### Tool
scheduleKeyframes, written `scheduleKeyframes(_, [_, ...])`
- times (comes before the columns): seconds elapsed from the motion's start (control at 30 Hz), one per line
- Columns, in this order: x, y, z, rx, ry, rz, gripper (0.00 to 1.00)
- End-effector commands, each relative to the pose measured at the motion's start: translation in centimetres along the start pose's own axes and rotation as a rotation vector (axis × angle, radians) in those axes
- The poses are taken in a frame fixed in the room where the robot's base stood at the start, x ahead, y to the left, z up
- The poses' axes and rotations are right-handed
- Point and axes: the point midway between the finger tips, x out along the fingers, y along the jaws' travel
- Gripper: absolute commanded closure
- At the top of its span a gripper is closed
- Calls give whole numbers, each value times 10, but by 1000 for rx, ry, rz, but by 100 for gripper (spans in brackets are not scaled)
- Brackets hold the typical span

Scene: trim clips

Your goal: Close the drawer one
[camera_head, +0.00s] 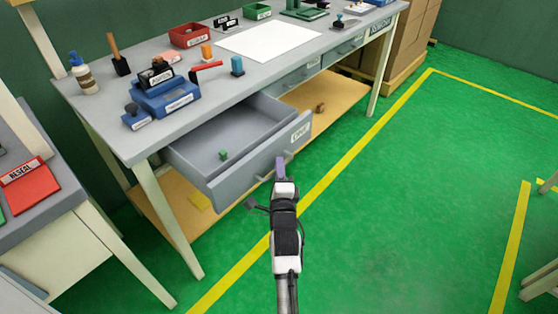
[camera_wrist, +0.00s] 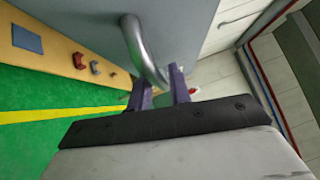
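Drawer one (camera_head: 240,172) is the grey left drawer under the workbench, pulled well out; its front carries a white label that seems to read ONE. A small green block (camera_head: 223,155) lies inside. In the head view my gripper (camera_head: 281,165) is at the drawer front, by its handle. In the wrist view the curved metal handle (camera_wrist: 143,45) runs down toward the purple fingertips (camera_wrist: 159,85) of my gripper. The fingers stand apart with the handle's lower end between or just beyond them. I cannot tell whether they touch it.
The workbench top (camera_head: 215,90) holds a blue box (camera_head: 165,97), a red bin (camera_head: 190,36), a white sheet (camera_head: 270,42) and tools. Other drawers (camera_head: 297,78) to the right look shut. A wooden lower shelf (camera_head: 335,100) runs beneath. Green floor (camera_head: 400,180) to the right is clear.

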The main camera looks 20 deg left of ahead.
Motion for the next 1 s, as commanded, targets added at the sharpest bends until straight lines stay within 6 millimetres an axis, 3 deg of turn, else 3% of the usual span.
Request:
scheduleKeyframes(0.4, [-1,-1,0,0,1,0,80])
scheduleKeyframes(0.57, [-1,-1,0,-1,1,0,100])
scheduleKeyframes(1.0, [4,0,0,-1,1,-1,100])
